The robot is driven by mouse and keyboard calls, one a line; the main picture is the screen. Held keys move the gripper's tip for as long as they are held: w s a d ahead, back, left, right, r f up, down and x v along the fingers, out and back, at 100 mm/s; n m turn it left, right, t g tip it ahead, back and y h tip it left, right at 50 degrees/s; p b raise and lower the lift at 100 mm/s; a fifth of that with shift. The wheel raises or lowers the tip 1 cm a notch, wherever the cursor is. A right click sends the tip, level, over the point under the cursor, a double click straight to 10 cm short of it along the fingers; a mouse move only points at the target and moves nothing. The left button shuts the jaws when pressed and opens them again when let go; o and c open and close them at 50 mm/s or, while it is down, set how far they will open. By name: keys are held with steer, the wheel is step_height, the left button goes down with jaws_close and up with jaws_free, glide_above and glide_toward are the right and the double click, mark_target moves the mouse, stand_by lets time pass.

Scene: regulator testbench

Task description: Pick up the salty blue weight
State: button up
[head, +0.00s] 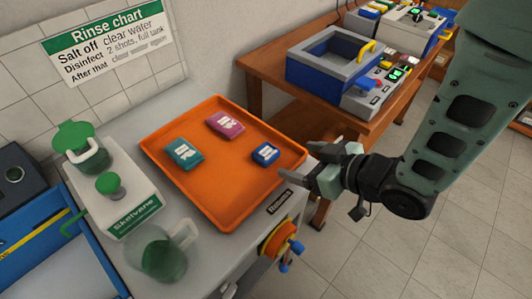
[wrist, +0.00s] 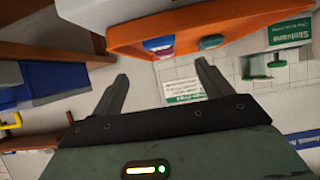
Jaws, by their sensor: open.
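The blue weight (head: 265,153) is a small block with a white marking, lying on the orange tray (head: 215,205) near its right side. Salt on it cannot be made out at this size. A pink weight (head: 226,124) and a teal weight (head: 183,153) lie to its left on the same tray. My gripper (head: 312,172) is open and empty, just off the tray's right edge, apart from the blue weight. In the wrist view the tray (wrist: 125,42) is ahead of the open fingers (wrist: 163,70), with blue and pink surfaces and the teal weight (wrist: 211,42) partly showing.
A white Skelvane unit (head: 120,200) with green-lidded parts and a clear jug (head: 160,255) stand left of the tray. An orange round valve (head: 280,240) sticks out at the bench front. A wooden table (head: 270,75) with a blue-grey basin (head: 328,60) stands behind. Open floor lies at right.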

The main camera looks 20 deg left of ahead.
mark_target(266, 151)
steer(key=p+x, duration=0.2)
steer(key=x, duration=0.8)
steer(key=shift+a+p, duration=0.25)
steer(key=shift+p, duration=0.1)
steer(key=shift+r, duration=0.1)
steer(key=c, duration=1.4)
